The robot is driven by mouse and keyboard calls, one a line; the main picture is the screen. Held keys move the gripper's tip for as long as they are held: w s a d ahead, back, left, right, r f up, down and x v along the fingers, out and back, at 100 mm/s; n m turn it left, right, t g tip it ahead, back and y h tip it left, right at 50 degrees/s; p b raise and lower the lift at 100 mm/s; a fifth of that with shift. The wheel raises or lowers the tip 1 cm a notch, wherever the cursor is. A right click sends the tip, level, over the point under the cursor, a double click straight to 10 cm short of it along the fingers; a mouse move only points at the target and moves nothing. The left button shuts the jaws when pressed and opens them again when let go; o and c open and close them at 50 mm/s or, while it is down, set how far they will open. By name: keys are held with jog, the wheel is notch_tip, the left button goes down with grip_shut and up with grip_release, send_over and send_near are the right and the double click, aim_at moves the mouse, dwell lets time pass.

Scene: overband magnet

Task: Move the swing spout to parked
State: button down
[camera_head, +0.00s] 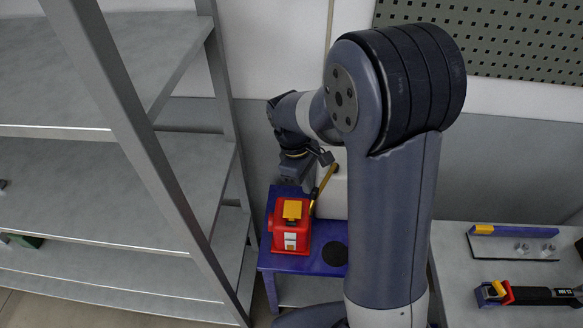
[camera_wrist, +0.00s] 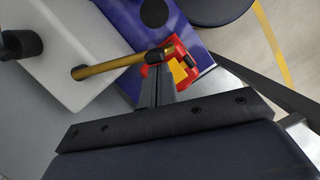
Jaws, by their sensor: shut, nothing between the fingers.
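The swing spout (camera_wrist: 122,63) is a brass-coloured tube running from a pivot on a white housing (camera_wrist: 55,50) to a dark end in the wrist view. In the head view the spout (camera_head: 325,185) slants down beside my wrist, above the blue stand (camera_head: 317,240). My gripper (camera_wrist: 155,72) is shut and empty. In the wrist view its fingertips appear close to the spout's outer end; I cannot tell whether they touch. In the head view my arm hides part of the white housing.
A red box with a yellow top (camera_head: 291,232) sits on the blue stand, left of a black disc (camera_head: 335,254). Metal shelving (camera_head: 140,180) stands at left. A grey table (camera_head: 460,285) at right holds a clamp (camera_head: 525,294) and a blue-and-yellow bar (camera_head: 513,231).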

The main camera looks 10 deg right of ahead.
jog(key=s+d+n+t, duration=0.1)
jog(key=s+d+n, duration=0.2)
jog(key=d+n, duration=0.2)
jog(key=shift+s+d+p, duration=0.3)
jog(key=shift+s+d, duration=0.05)
jog(key=shift+d, duration=0.7)
jog(key=a+r, duration=0.6)
jog(key=r, duration=0.3)
jog(key=shift+a+r, duration=0.25)
jog(key=shift+r, duration=0.15)
jog(key=shift+f, duration=0.1)
